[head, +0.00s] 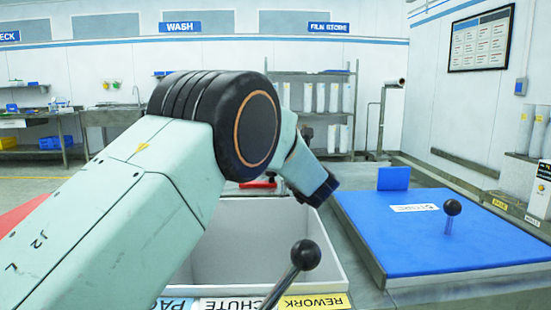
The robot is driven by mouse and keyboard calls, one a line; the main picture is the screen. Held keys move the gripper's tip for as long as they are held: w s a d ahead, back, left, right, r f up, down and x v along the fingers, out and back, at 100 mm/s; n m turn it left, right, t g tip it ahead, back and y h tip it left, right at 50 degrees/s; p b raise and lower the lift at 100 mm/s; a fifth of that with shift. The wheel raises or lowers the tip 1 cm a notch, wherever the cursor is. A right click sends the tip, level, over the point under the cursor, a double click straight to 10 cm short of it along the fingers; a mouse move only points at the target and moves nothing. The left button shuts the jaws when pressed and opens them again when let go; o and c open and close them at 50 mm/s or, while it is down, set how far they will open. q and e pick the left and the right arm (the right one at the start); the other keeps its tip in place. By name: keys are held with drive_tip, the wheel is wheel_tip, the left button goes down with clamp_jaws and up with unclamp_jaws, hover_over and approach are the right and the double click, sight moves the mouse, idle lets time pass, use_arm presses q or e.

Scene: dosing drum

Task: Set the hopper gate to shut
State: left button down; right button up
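No part is clearly marked as the hopper gate in the head view. A lever with a black ball knob (305,255) on a metal rod rises in the front middle, leaning up to the right. Its lower end is cut off by the frame. A second black ball knob (452,207) stands on a short upright rod on a blue panel (410,250) at the right. My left arm crosses the left and middle, bent over the white bin. No fingers of my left gripper show beyond its wrist. My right arm and gripper are not seen.
The open white bin (325,265) has front labels, including CHUTE and REWORK (314,301). A small blue upright plate (393,178) stands behind the blue panel. A red part (258,184) shows behind my arm. A rack (312,105) stands at the back wall.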

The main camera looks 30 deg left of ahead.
use_arm(q)
drive_tip(key=shift+d, duration=0.2)
drive_tip(key=c, duration=1)
unclamp_jaws()
drive_tip(key=shift+w+d, duration=0.1)
drive_tip(key=shift+w, duration=0.05)
drive_tip(key=v, duration=0.7)
drive_tip(key=shift+s, duration=0.3)
